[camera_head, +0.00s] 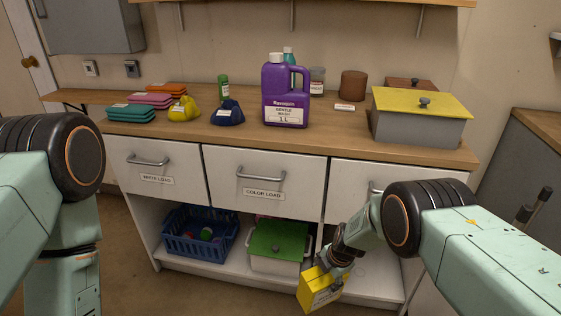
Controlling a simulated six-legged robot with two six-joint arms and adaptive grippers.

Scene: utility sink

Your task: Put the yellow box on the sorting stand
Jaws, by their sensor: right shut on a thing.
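The yellow box (316,291) is small, with a pale label, and shows low in the head view, right of centre. My right gripper (328,267) is shut on it from above and holds it tilted in front of the lower shelf. The gripper hides part of the box's top. A stand with a wooden top (250,138) and white drawer fronts labelled "WHITE LOAD" and "COLOR LOAD" fills the middle; I cannot tell whether it is the one called the sorting stand. My left arm enters at the left, but its gripper is out of view.
On the wooden top are a purple jug (286,92), a grey bin with a yellow lid (422,104), folded cloths (131,113) and a brown canister (353,85). Below are a blue basket (200,232) and a green-lidded bin (277,240). The top's front middle is clear.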

